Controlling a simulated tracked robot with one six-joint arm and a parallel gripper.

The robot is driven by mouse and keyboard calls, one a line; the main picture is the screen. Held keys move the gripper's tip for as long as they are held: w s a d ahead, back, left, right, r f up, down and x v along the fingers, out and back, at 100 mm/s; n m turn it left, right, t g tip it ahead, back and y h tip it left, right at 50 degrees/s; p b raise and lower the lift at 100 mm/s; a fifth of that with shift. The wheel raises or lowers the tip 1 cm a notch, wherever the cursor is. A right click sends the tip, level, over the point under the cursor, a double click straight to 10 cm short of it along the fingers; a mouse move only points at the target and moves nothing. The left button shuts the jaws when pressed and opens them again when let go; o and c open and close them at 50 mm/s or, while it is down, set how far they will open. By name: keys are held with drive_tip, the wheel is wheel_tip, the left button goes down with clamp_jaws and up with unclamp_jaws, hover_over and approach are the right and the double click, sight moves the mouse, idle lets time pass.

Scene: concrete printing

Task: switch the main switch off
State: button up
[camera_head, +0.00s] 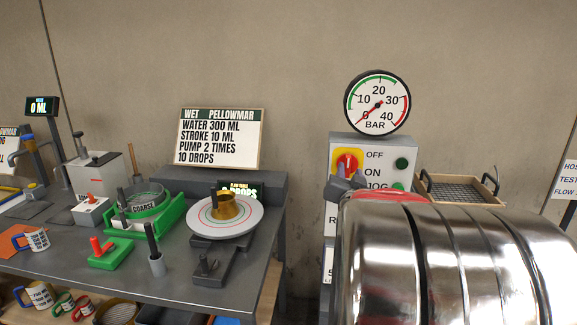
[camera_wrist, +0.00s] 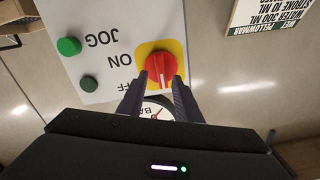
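The main switch is a red rotary knob on a yellow plate (camera_head: 347,158), on the upper left of a grey control box (camera_head: 350,145). In the wrist view, which is upside down, the red knob (camera_wrist: 161,68) sits between the fingers of my gripper (camera_wrist: 160,80), one on each side. I cannot tell whether they touch it. The labels OFF (camera_head: 374,155), ON and JOG stand beside the knob. A white mark shows on the knob's OFF-side edge in the wrist view. In the head view my gripper (camera_head: 345,178) partly covers the knob from below.
A pressure gauge (camera_head: 378,103) above the box has its needle near 0. A grey bench (camera_head: 195,275) with tools, mugs and a recipe sign (camera_head: 219,138) stands left. A wire-mesh tray (camera_head: 458,188) is right.

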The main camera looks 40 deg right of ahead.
sight(348, 166)
drive_tip(key=x, duration=0.3)
drive_tip(key=shift+w, duration=0.25)
drive_tip(key=shift+s, duration=0.1)
drive_tip(key=shift+c, duration=0.4)
drive_tip(key=shift+d, duration=0.1)
clamp_jaws()
